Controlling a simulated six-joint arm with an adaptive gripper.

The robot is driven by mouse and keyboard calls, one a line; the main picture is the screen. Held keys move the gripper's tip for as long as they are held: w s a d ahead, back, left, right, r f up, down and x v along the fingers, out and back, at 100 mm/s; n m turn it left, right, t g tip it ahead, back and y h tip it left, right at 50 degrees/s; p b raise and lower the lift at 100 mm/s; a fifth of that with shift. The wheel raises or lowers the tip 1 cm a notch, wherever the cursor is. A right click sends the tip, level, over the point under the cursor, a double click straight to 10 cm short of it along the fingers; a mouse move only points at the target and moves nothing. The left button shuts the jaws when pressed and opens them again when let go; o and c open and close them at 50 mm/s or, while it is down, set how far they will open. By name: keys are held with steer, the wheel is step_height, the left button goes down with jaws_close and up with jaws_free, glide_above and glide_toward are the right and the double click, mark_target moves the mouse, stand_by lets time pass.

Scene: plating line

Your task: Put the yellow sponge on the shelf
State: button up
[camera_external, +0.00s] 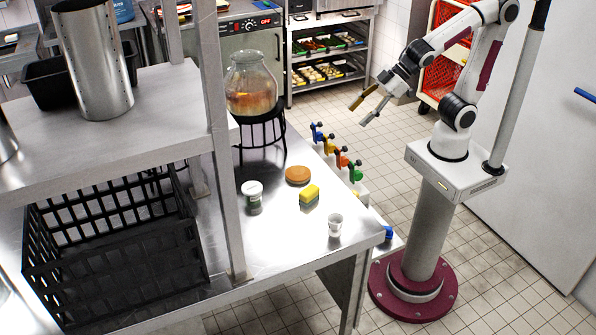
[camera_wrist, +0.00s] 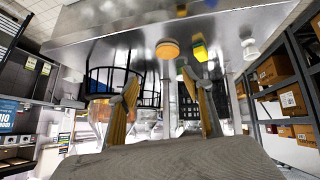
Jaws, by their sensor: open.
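The yellow sponge (camera_external: 309,193) lies on the steel counter (camera_external: 285,240), near its right edge. It also shows as a small yellow block in the wrist view (camera_wrist: 200,51). The metal shelf (camera_external: 150,135) stands over the counter at the left, on upright posts. My gripper (camera_external: 360,115) is open and empty, up in the air to the right of the counter and well apart from the sponge. In the wrist view my gripper (camera_wrist: 158,77) shows two spread fingers with tan pads and nothing held between them.
Near the sponge are a round orange-brown disc (camera_external: 298,175), a white-lidded jar (camera_external: 253,196) and a small white cup (camera_external: 335,225). A glass vessel (camera_external: 250,85) stands on a black stand behind. A black crate (camera_external: 110,255) sits under the shelf; a metal cylinder (camera_external: 95,60) stands on it.

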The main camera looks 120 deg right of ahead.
steer(key=w+d+f+t, duration=0.1)
steer(key=w+f, duration=0.1)
steer(key=w, duration=0.6)
steer(key=n+t+y, duration=0.2)
steer(key=n+y, duration=0.1)
steer(key=y, duration=0.4)
glide_toward(311, 188)
steer(key=w, duration=0.2)
steer(key=shift+w+a+f, duration=0.1)
steer(key=shift+w+f, duration=0.25)
steer(key=shift+f, duration=0.05)
steer(key=shift+a+f+y, duration=0.4)
steer(key=shift+a+f, duration=0.05)
steer(key=shift+w, duration=0.1)
steer(key=shift+x, duration=1.2)
steer(key=shift+w+a+f, duration=0.1)
steer(key=shift+x, duration=2.45)
steer(key=shift+f, duration=0.1)
